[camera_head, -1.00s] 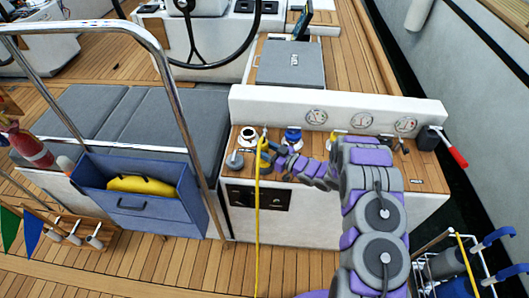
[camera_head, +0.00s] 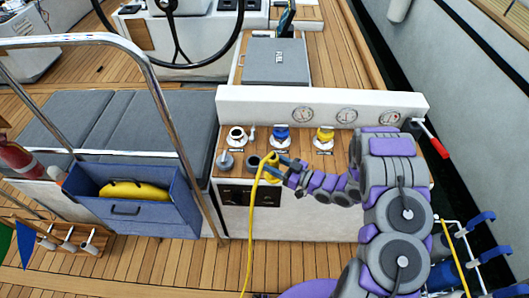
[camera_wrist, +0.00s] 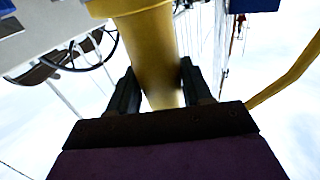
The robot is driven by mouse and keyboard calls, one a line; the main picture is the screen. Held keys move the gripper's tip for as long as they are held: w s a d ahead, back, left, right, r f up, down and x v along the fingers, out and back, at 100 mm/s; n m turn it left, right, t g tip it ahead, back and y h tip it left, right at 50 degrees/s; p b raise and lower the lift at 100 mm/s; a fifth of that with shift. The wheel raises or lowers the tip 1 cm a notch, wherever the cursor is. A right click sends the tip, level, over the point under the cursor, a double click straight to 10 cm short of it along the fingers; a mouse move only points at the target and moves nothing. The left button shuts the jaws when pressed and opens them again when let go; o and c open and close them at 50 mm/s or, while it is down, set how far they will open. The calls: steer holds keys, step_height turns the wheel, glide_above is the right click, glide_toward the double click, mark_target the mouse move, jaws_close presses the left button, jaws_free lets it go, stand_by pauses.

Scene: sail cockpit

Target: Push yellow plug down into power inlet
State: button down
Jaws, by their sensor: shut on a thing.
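The yellow plug (camera_head: 271,161) is in my gripper (camera_head: 278,168), near the front edge of the white console's wooden top. In the wrist view, both dark fingers (camera_wrist: 157,88) are shut on the plug's yellow body (camera_wrist: 148,45). The yellow cable (camera_head: 248,232) hangs from it down the console front to the deck; it also shows in the wrist view (camera_wrist: 290,80). A dark round fitting (camera_head: 253,162), which may be the power inlet, is just left of the plug. I cannot tell whether the plug touches it.
Behind the plug are a white fitting (camera_head: 237,137), a blue-capped one (camera_head: 281,136) and a yellow-capped one (camera_head: 325,138). A grey knob (camera_head: 225,160) is left. A raised panel with gauges (camera_head: 346,115) backs the console top. A blue bin (camera_head: 135,200) and steel rail (camera_head: 185,150) stand left.

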mark_target(276, 161)
steer(key=shift+s+d+r, duration=0.25)
steer(key=shift+s+d, duration=0.55)
steer(key=shift+s, duration=0.15)
steer(key=shift+s+r+p, duration=0.1)
steer(key=shift+r+p, duration=0.75)
steer(key=shift+r, duration=0.55)
